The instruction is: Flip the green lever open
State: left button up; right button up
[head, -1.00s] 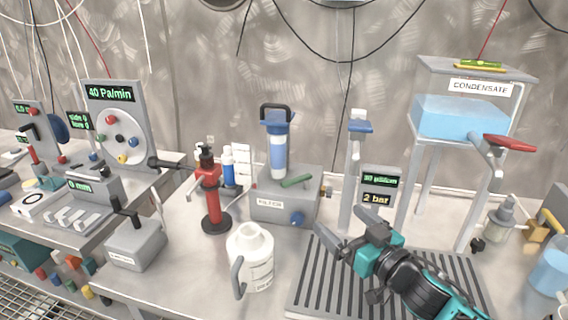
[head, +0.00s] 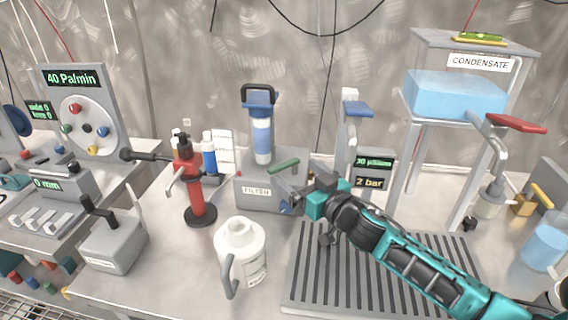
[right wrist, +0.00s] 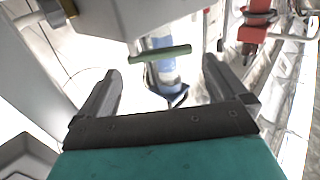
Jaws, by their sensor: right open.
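The green lever (head: 284,166) lies on top of the grey filter box (head: 262,193), tilted slightly up to the right, in front of the clear and blue filter column (head: 262,128). My right gripper (head: 296,190) is open at the right front of the box, close to the lever. In the right wrist view the green lever (right wrist: 160,54) shows beyond and between the two open fingers of the right gripper (right wrist: 161,68); nothing is held between them. No contact with the lever shows. My left gripper is not in view.
A white jug (head: 240,250) stands in front of the box. A red hand pump (head: 195,190) is to its left. A clamp stand with a blue handle (head: 356,108) and a small display (head: 372,172) stand to the right. A slatted drain grate (head: 385,280) lies under my right arm.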

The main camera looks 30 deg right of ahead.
aim_at(286, 165)
jog(key=shift+w+a, duration=0.2)
jog(key=shift+w, duration=1.25)
jog(key=shift+w+a, duration=0.2)
jog(key=shift+w, duration=1.2)
